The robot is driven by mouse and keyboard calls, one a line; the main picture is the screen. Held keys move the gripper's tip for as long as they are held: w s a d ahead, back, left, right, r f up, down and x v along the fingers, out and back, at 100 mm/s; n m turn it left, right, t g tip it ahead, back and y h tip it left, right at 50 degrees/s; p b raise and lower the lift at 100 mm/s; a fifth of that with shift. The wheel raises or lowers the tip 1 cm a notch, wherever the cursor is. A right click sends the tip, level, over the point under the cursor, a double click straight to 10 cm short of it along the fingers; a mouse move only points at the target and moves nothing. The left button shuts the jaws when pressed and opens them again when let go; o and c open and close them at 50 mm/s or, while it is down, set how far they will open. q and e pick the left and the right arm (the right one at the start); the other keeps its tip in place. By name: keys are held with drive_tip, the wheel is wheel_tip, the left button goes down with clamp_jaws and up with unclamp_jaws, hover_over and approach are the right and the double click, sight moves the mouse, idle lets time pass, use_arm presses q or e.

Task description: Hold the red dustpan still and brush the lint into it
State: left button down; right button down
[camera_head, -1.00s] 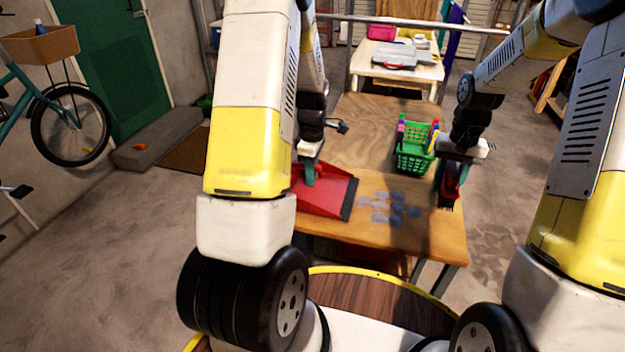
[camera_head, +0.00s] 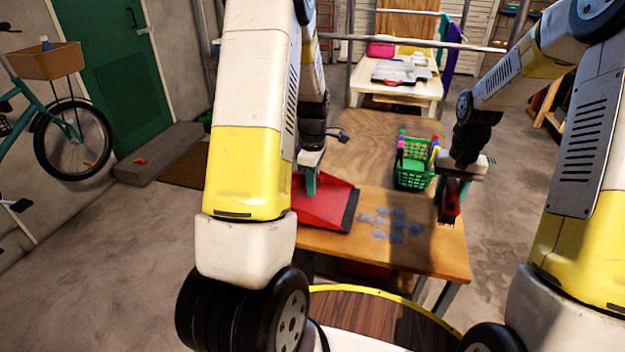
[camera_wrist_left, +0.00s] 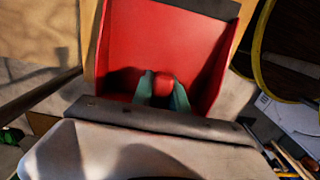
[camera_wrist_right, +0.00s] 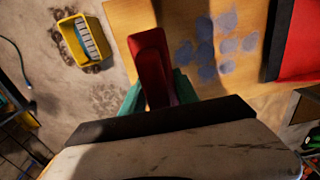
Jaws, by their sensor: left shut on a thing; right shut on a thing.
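The red dustpan (camera_head: 325,203) lies on the wooden table, its dark lip toward the lint. My left gripper (camera_wrist_left: 163,88) is shut on its handle, between teal fingers. Several grey-blue lint pieces (camera_head: 397,226) lie in a loose cluster on the table, right of the dustpan's lip; they also show in the right wrist view (camera_wrist_right: 207,48). My right gripper (camera_head: 452,190) is shut on the red brush (camera_wrist_right: 152,62), near the table's right edge, with the lint between brush and dustpan. The brush's bristles are hard to make out, and I cannot tell whether they touch the table.
A green basket (camera_head: 413,172) with colourful items stands on the table behind the lint. Bare wood (camera_head: 370,145) lies farther back. A yellow bucket (camera_wrist_right: 82,40) is on the floor beyond the table's right side. A second table (camera_head: 395,92) stands behind.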

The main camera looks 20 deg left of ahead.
use_arm(q)
drive_tip(key=shift+f, duration=0.15)
drive_tip(key=shift+f, duration=1.2)
drive_tip(key=shift+f, duration=0.1)
drive_tip(key=c, duration=1.2)
unclamp_jaws()
clamp_jaws()
idle(1.4)
